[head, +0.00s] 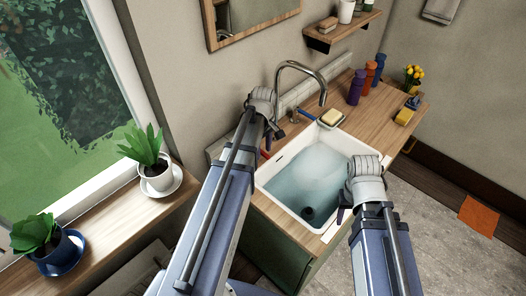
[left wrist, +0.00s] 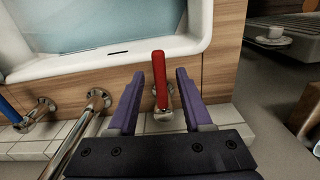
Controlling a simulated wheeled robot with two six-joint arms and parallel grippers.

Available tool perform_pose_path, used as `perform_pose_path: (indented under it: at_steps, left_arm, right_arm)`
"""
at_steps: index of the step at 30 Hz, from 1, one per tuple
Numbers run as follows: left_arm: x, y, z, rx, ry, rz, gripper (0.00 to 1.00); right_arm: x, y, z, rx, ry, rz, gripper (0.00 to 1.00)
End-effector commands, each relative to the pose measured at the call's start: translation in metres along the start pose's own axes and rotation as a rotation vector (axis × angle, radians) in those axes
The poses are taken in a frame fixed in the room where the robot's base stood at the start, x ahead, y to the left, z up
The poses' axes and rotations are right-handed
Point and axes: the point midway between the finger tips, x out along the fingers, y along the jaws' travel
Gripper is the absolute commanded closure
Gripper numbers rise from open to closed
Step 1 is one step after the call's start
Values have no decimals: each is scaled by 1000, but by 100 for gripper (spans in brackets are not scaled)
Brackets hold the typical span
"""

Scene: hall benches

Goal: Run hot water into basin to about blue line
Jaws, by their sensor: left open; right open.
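The white basin (head: 284,160) is set in a wooden counter and holds clear bluish water. A dark round drain or plug (head: 308,213) shows at its bottom. I cannot make out a blue line. The curved metal spout (head: 300,68) arches over the basin; no stream is visible. The red tap lever (left wrist: 159,78) stands between the fingers of my open left gripper (left wrist: 160,85), with gaps on both sides. The blue lever (left wrist: 10,112) is at the left of that view. My right gripper (head: 342,208) is open and empty over the basin's right side.
A yellow soap on a dish (head: 331,117) sits behind the basin. Purple (head: 356,87), orange and blue bottles, a yellow sponge (head: 404,116) and yellow flowers stand on the counter's right. Potted plants (head: 156,174) line the windowsill at left. An orange cloth (head: 479,216) lies on the floor.

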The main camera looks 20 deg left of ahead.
Motion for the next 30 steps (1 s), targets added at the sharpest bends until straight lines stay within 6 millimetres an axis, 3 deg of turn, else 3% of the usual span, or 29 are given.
perform_pose_path:
  at_steps: [3,16,30]
  left_arm:
    - [-1,0,0,0,0,0,50]
    - [-1,0,0,0,0,0,98]
    - [-1,0,0,0,0,0,100]
  right_arm:
    - [-1,0,0,0,0,0,50]
    - [-1,0,0,0,0,0,50]
    - [-1,0,0,0,0,0,50]
